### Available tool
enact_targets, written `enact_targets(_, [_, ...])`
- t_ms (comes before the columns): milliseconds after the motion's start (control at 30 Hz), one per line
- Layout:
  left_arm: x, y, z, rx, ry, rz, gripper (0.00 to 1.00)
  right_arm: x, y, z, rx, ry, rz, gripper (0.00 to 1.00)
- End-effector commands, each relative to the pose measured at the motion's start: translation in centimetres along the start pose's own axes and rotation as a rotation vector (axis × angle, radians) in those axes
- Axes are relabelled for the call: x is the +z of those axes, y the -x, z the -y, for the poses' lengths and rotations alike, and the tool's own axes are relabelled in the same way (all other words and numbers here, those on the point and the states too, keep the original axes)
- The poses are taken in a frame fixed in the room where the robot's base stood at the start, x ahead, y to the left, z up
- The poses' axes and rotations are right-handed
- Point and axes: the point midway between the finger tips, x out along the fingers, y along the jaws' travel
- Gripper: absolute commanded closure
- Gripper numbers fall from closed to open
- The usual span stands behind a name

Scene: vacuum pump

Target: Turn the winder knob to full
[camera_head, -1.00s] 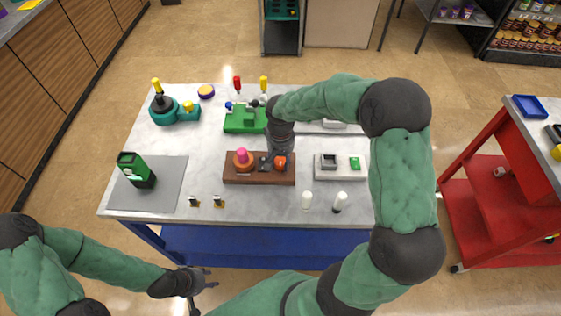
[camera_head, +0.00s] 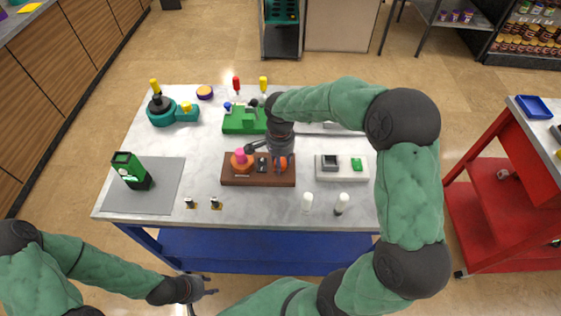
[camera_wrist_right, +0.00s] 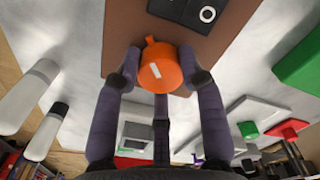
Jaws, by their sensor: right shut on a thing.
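A round orange knob (camera_wrist_right: 160,68) with a white mark and a small tab sits at one end of a brown board; I take it as the winder knob. My right gripper (camera_wrist_right: 161,72) has its fingers around the knob, touching its sides in the right wrist view. In the head view the knob (camera_head: 283,161) is partly covered by the right hand, on the right end of the brown board (camera_head: 258,182). My left gripper (camera_head: 209,285) is open and empty in front of the table, low in the picture.
The board also bears a dark switch plate (camera_head: 262,164) and a pink-topped orange part (camera_head: 240,157). A white block (camera_head: 342,174) stands right of it, a green block (camera_head: 243,121) behind. Two white cylinders (camera_head: 307,202) stand in front. A grey mat (camera_head: 150,198) lies left.

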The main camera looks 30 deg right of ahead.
Motion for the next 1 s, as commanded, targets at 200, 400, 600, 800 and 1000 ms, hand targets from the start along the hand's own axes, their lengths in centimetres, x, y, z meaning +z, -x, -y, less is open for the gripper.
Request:
enact_targets(200, [-0.01,-0.31,0.11,0.000,0.000,0.000,0.60,0.17,-0.07,0.03,0.000,-0.098,0.003,0.93])
enact_targets(400, [-0.02,-0.40,0.14,0.000,0.000,0.000,0.60,0.19,-0.06,0.05,0.000,-0.143,0.003,0.93])
enact_targets(600, [-0.02,-0.41,0.15,0.000,0.000,0.000,0.60,0.22,-0.06,0.06,0.000,-0.153,0.004,0.93])
enact_targets(800, [-0.02,-0.41,0.15,0.000,0.000,0.000,0.60,0.24,-0.07,0.07,0.000,-0.152,0.004,0.93])
enact_targets(1000, [-0.02,-0.41,0.15,0.000,0.000,0.000,0.60,0.22,-0.08,0.07,0.000,-0.152,0.003,0.36])
